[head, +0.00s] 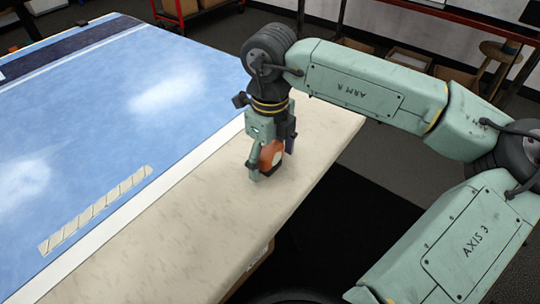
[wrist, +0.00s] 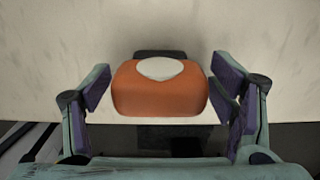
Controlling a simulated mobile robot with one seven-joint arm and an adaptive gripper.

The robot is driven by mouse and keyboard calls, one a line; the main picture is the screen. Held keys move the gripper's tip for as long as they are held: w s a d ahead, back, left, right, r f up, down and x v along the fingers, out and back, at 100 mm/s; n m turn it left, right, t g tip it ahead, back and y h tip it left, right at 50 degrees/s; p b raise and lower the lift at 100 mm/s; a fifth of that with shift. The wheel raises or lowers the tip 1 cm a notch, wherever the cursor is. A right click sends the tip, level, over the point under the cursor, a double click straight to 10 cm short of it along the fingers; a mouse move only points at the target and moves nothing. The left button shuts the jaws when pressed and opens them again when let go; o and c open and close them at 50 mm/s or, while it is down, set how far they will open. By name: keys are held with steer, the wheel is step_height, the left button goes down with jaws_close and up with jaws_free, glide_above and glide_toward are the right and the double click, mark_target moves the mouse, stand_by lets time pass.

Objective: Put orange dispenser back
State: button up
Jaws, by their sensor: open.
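The orange dispenser (head: 271,157) stands on the beige table strip in the head view, with a white patch on its orange body. In the wrist view the dispenser (wrist: 160,92) sits between the two fingers of my gripper (wrist: 168,100). The fingers are open, with a gap on each side of it. In the head view my gripper (head: 271,163) points down around the dispenser, and its fingers partly hide it. A dark part shows behind the dispenser in the wrist view.
A blue glossy sheet (head: 120,100) covers the left of the table. A strip of pale segments (head: 95,210) lies on it. The beige table edge (head: 215,225) is bare in front. A red-framed shelf (head: 375,25) with boxes stands at the back, beside a wooden stool (head: 495,62).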

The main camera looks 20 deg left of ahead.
mark_target(270, 148)
step_height(270, 148, up, 12)
steer(key=shift+r+b, duration=0.2)
steer(key=shift+b, duration=0.2)
steer(key=shift+s, duration=0.1)
